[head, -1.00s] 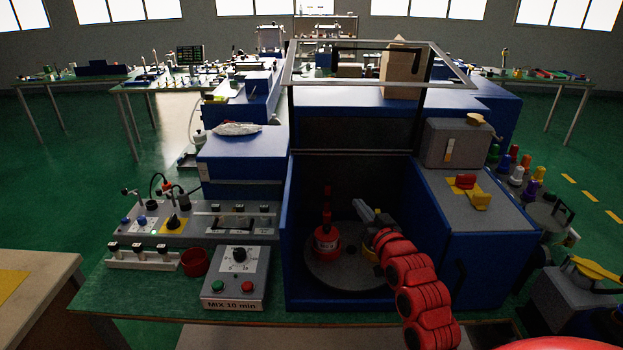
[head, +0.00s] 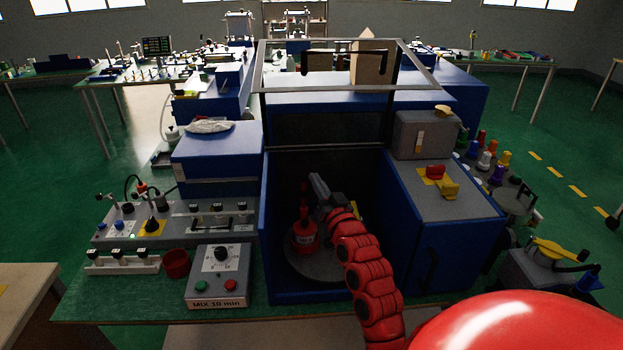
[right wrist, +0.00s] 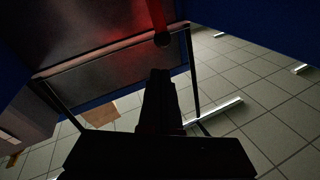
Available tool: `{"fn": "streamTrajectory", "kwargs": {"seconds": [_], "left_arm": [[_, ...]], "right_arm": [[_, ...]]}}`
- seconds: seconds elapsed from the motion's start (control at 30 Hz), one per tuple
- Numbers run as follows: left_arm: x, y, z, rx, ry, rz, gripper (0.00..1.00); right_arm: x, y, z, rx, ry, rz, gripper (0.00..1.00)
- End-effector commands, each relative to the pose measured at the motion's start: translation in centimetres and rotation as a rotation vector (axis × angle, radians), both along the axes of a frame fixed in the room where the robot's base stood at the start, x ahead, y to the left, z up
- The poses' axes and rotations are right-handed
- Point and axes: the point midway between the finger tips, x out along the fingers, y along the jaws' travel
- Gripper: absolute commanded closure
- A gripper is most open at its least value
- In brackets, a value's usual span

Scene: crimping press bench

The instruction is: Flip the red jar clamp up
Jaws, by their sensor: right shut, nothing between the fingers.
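The red jar (head: 304,238) stands on a round grey plate (head: 312,268) inside the open blue machine. Its red clamp (head: 304,213) shows as a narrow upright piece above the jar, partly hidden by my right gripper. My right gripper (head: 316,181) is shut and empty, just above and right of the clamp; I cannot tell if they touch. In the right wrist view the shut fingers (right wrist: 160,82) point at a red bar (right wrist: 156,15) with a dark round end, probably part of the clamp. My left gripper is not in view.
The blue side walls (head: 265,235) close in the chamber. The framed lid (head: 327,92) is raised above it. A mixing control box (head: 219,277) stands to the left. A red and yellow switch (head: 438,180) is on the right housing. A yellow part shows behind my right arm.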

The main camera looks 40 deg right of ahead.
Motion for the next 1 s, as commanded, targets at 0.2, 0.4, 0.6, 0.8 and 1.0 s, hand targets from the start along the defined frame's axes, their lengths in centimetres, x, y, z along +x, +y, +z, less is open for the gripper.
{"fn": "streamTrajectory", "kwargs": {"seconds": [0.2, 0.4, 0.6, 0.8, 1.0], "left_arm": [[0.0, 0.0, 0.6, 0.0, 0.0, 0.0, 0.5], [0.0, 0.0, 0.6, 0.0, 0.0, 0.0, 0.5], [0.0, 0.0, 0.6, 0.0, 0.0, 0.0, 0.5], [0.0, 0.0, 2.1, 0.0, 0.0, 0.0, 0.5], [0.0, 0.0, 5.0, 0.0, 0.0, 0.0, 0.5]], "right_arm": [[1.8, 0.1, -1.3, -0.001, 0.002, 0.0, 1.0], [2.3, 0.1, -1.7, 0.0, 0.0, 0.0, 1.0], [2.3, 0.1, -1.7, 0.0, 0.0, 0.0, 1.0], [2.7, -0.3, -0.7, 0.021, 0.034, -0.002, 1.0], [4.9, -1.7, 0.4, 0.121, 0.185, -0.001, 1.0]]}}
